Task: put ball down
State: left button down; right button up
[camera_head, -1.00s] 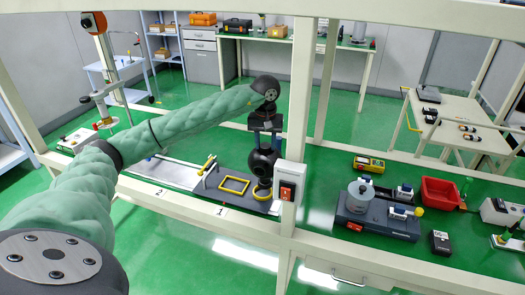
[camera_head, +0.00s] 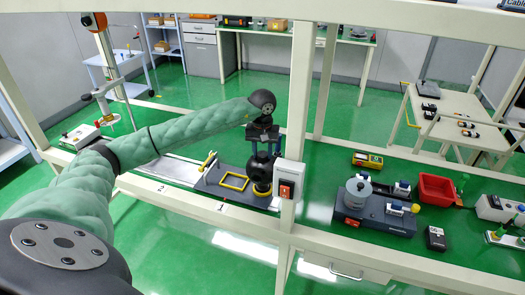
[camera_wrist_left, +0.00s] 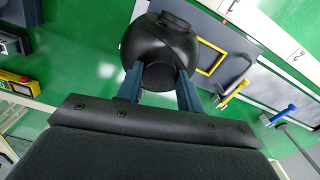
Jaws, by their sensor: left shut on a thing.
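My left gripper (camera_head: 264,146) is shut on a black ball (camera_head: 262,167) and points down over the green bench. In the left wrist view the same black ball (camera_wrist_left: 160,48) sits between the two blue-grey fingers of the left gripper (camera_wrist_left: 160,85). The ball hangs over or rests on the right end of a dark plate (camera_head: 228,190); I cannot tell if it touches. A yellow ring (camera_head: 262,189) shows just below the ball. A yellow square frame (camera_head: 235,181) lies on the plate left of the ball. My right gripper is not in view.
A white post with a red switch box (camera_head: 287,185) stands close to the right of the ball. A device with a metal cylinder (camera_head: 358,189), a red bin (camera_head: 438,190) and a yellow meter (camera_head: 367,160) lie farther right. Frame bars cross in front and behind.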

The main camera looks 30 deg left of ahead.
pick_arm(q)
jog(key=shift+f, duration=0.1)
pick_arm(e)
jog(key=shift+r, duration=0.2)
pick_arm(q)
jog(key=c, duration=0.9)
grip_release()
jog(key=shift+r, duration=0.25)
jog(key=shift+r+b, duration=0.3)
notch_tip(320, 180, up, 11)
jog(key=b, duration=0.4)
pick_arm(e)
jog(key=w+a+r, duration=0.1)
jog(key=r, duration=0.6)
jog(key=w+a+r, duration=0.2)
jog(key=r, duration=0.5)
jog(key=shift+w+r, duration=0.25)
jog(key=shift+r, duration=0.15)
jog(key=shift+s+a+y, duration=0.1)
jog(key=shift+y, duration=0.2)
